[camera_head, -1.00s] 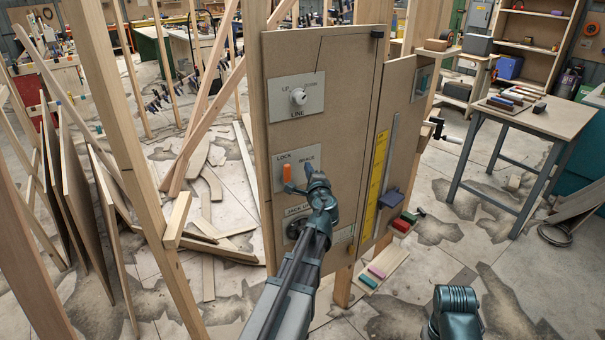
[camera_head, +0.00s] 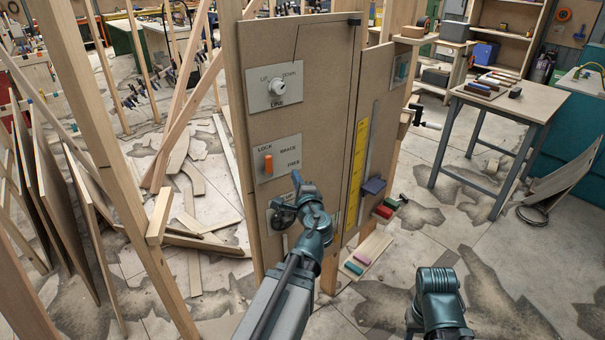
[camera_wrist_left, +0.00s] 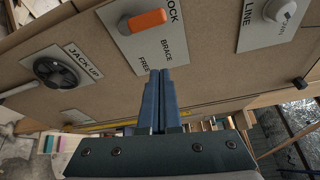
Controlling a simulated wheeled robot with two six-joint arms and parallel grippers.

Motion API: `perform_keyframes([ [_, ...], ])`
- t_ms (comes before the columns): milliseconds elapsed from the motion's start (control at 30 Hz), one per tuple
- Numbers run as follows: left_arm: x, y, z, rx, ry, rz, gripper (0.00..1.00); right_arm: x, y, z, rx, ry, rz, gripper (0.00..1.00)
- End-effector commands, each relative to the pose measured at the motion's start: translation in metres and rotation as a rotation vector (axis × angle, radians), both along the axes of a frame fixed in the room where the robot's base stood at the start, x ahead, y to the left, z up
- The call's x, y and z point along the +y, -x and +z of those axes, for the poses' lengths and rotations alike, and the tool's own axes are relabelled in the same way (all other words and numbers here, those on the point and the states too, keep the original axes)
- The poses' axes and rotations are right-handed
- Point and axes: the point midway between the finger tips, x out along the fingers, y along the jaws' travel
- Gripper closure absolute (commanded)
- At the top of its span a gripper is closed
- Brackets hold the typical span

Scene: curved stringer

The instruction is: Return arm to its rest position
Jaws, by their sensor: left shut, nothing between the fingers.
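The brown board panel (camera_head: 320,60) stands upright ahead of me. It carries a LINE plate with a white knob (camera_head: 277,87), a LOCK/BRACE/FREE plate with an orange handle (camera_head: 268,164), and a lower plate with a dark round knob (camera_head: 280,217), labelled JACK UP in the left wrist view (camera_wrist_left: 58,72). The orange handle stands upright on the LOCK side.
Wooden posts (camera_head: 105,130) and leaning boards (camera_head: 42,195) crowd the left. A workbench (camera_head: 520,97) stands farther right; floor between is open.

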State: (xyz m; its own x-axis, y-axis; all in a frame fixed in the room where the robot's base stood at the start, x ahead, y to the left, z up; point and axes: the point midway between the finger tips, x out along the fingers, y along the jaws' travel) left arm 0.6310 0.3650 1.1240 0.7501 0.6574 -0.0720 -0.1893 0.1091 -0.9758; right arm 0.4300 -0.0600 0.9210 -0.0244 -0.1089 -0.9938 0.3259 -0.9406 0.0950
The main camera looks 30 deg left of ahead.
Motion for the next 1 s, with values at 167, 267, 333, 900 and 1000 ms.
perform_keyframes([
  [167,0.000,0.000,0.000,0.000,0.000,0.000,1.00,0.000,0.000,0.000,0.000,0.000,0.000,0.50],
  [267,-0.004,0.001,-0.005,-0.005,0.037,0.011,1.00,0.000,0.000,0.000,0.000,0.000,0.000,0.50],
  [333,-0.012,0.005,-0.015,-0.012,0.116,0.040,1.00,0.000,0.000,0.000,0.000,0.000,0.000,0.50],
  [900,-0.254,0.155,-0.195,0.500,1.151,0.543,1.00,0.000,0.000,0.000,0.000,0.000,0.000,0.50],
  [1000,-0.282,0.179,-0.200,0.599,1.205,0.591,1.00,0.000,0.000,0.000,0.000,0.000,0.000,0.50],
])
